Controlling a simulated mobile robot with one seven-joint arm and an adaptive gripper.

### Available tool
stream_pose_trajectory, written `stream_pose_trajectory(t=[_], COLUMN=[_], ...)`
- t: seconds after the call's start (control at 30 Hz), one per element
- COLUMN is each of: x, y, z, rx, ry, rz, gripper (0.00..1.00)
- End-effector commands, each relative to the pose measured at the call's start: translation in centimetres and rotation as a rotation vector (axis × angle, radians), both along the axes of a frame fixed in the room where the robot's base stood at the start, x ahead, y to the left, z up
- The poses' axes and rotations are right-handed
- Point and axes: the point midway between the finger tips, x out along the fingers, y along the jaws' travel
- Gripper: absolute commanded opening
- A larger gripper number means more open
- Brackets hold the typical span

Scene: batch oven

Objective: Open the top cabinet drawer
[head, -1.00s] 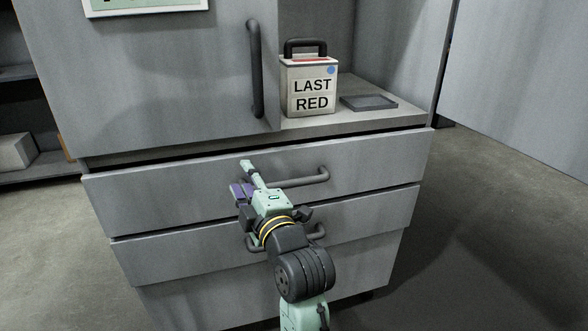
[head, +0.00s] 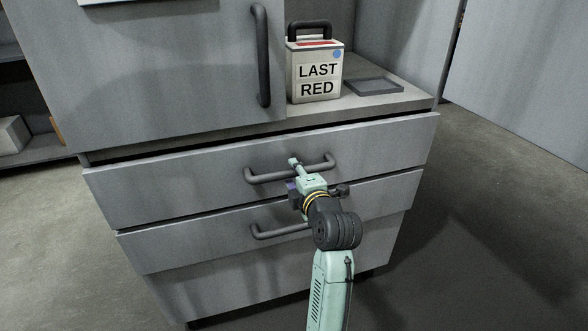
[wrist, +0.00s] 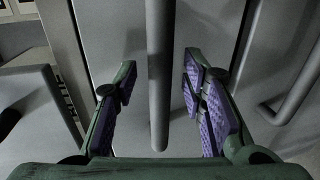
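The top drawer (head: 150,185) has a grey front that looks shut, with a dark gap along its top edge. Its dark bar handle (head: 262,178) runs sideways across the front. My gripper (head: 298,174) is at the middle of this handle in the head view, with its lower finger mostly hidden. In the wrist view my gripper (wrist: 160,95) is open, its purple-padded fingers on either side of the handle bar (wrist: 159,60). Gaps show on both sides of the bar, so neither finger appears to touch it.
A lower drawer (head: 150,246) has a similar handle (head: 270,232), which also shows in the wrist view (wrist: 297,95). Above stand a cabinet door with a vertical handle (head: 262,60), a box marked LAST RED (head: 316,82) and a flat grey tray (head: 374,86). Floor at right is clear.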

Motion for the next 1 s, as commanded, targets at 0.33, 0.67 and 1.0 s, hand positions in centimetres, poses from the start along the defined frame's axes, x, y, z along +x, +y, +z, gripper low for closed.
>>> stream_pose_trajectory(t=[0.33, 0.67, 1.0], x=[1.4, 1.37, 1.36], y=[0.46, 0.45, 0.44], z=[-0.33, -0.31, -0.3], rx=[-0.001, 0.0, 0.0], ry=[0.0, 0.0, 0.0], rz=[-0.001, -0.001, -0.001], gripper=[0.38, 0.24, 0.01])
